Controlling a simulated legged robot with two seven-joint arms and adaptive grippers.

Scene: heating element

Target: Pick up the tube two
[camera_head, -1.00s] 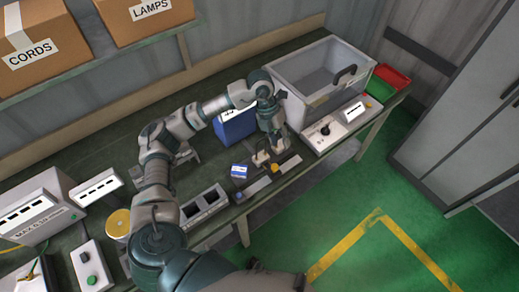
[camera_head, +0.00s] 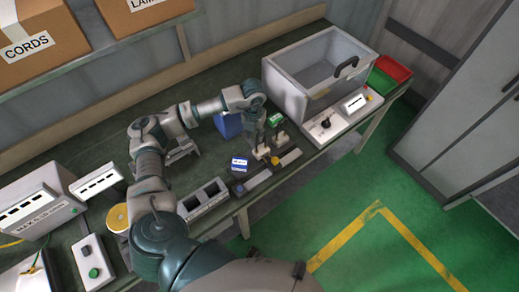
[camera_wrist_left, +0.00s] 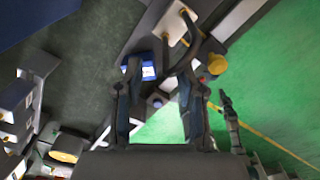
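I cannot clearly pick out tube two in either view. My left gripper (camera_head: 259,146) reaches down over the front part of the bench, by two small pale-based fixtures. In the left wrist view its two fingers (camera_wrist_left: 163,92) are apart, with nothing visibly held between them. A white plate with yellow spots (camera_wrist_left: 178,30) and a dark curved piece (camera_wrist_left: 187,57) lie beyond the fingertips. A small blue-and-white box (camera_head: 239,164) stands left of the gripper; it also shows by the left finger in the wrist view (camera_wrist_left: 148,70). My right gripper is not in view.
A small green box (camera_head: 275,119) stands behind the fixtures. A large grey bin (camera_head: 295,101) with a black handle and a white switch panel (camera_head: 325,127) are to the right. A blue container (camera_head: 229,126) is partly hidden behind my arm. A grey two-opening holder (camera_head: 203,200) stands at the front edge.

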